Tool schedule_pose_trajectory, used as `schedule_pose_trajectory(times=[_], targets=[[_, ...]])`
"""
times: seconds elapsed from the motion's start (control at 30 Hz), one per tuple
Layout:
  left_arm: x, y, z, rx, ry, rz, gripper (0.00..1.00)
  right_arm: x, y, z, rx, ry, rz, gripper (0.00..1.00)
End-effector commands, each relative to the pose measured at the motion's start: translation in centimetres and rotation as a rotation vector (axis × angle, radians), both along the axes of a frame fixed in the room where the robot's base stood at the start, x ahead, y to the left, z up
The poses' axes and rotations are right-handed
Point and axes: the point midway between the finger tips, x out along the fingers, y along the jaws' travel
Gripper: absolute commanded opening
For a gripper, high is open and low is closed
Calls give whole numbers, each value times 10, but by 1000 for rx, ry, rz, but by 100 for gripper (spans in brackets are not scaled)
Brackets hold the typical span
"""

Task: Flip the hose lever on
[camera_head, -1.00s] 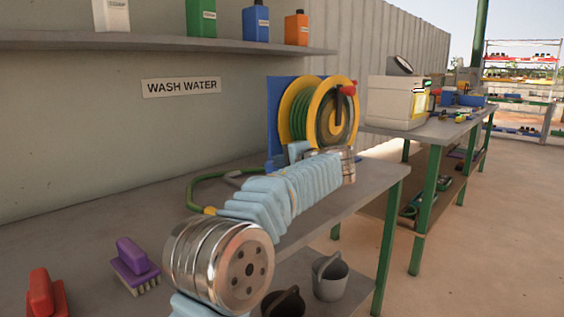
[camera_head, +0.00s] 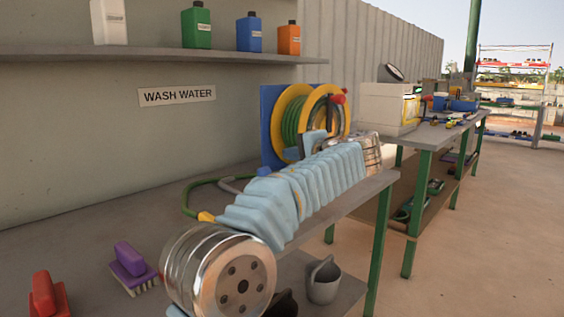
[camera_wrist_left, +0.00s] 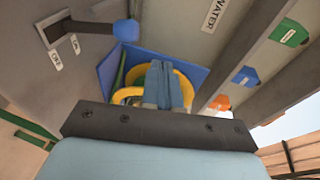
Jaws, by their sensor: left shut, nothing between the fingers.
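The hose lever is a dark bar (camera_wrist_left: 92,30) with a blue knob (camera_wrist_left: 126,31) in the left wrist view, on the bench at upper left. Its blue knob also shows in the head view (camera_head: 264,171), just beyond my arm, which hides part of the lever. Two small white labels (camera_wrist_left: 56,60) sit by its base; their words are hard to read. My left gripper (camera_wrist_left: 164,68) is shut and empty, to the right of the knob and apart from it in the wrist view. In the head view the gripper (camera_head: 313,142) is in front of the hose reel. My right gripper is not in view.
The hose reel (camera_head: 268,128) stands close behind my gripper, its green hose (camera_head: 190,194) on the bench. A purple brush (camera_head: 131,262) and red brush (camera_head: 44,296) lie at front left. Bottles stand on a shelf (camera_head: 150,54) above. A grey bucket (camera_head: 324,282) sits below.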

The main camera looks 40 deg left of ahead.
Motion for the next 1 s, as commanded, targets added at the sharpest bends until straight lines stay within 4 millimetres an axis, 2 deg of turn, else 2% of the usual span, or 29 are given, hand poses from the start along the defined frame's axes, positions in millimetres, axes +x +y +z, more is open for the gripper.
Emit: schedule_pose_trajectory(times=[0.1,0.23,0.83,0.93,1.0], targets=[[-4,-13,9,0,0,-2,0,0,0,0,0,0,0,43],[-6,-21,14,0,0,-2,0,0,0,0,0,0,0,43],[-7,-23,15,0,2,-1,0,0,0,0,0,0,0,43],[1,-26,3,-10,21,-25,0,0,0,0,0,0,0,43],[15,-33,-18,-32,56,-68,0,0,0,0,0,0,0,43]])
